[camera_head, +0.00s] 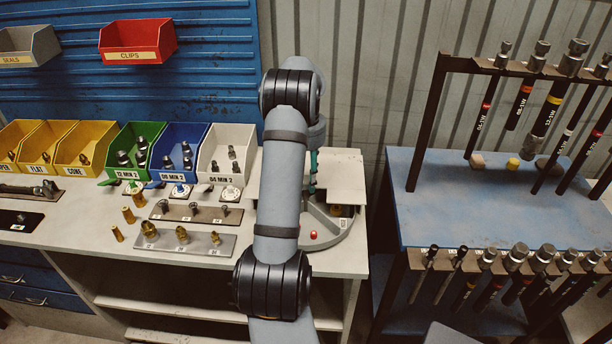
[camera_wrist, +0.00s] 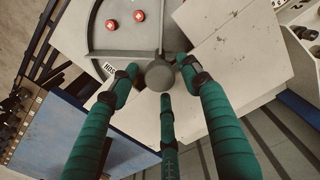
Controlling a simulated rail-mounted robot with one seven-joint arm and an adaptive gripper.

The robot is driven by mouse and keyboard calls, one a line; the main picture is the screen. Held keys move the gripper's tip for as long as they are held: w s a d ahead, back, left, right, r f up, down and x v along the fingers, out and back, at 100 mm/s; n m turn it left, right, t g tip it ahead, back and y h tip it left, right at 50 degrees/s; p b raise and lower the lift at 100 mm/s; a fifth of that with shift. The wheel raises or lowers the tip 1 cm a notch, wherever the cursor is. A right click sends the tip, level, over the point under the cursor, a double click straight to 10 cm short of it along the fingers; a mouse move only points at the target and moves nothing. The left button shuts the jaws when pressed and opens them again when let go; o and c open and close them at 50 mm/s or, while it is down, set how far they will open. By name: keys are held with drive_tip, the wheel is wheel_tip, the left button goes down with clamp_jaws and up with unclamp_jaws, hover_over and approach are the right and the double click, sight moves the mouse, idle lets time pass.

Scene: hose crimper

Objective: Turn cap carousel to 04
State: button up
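The cap carousel (camera_head: 328,232) is a round grey tray at the right end of the bench, largely hidden behind my arm in the head view. In the wrist view its grey tray (camera_wrist: 100,38) has raised dividers, two red caps (camera_wrist: 139,16) in one compartment and a partly covered label (camera_wrist: 106,67). A round grey knob (camera_wrist: 159,76) stands at its middle. My gripper (camera_wrist: 158,66) has its green fingers spread around this knob, one on each side and one below in the picture. I cannot tell whether the fingertips touch it. The number 04 is not readable on the carousel.
White, blue and green bins (camera_head: 226,155) and plates with fittings (camera_head: 185,238) stand on the bench left of my arm. A blue-topped rack (camera_head: 480,205) with hanging tools stands to the right. Pale panels (camera_head: 340,165) sit behind the carousel.

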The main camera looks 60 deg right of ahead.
wheel_tip(320, 180, up, 12)
idle(0.7)
drive_tip(key=shift+f, duration=0.1)
idle(0.3)
wheel_tip(320, 180, down, 12)
drive_tip(key=shift+w, duration=0.1)
idle(0.5)
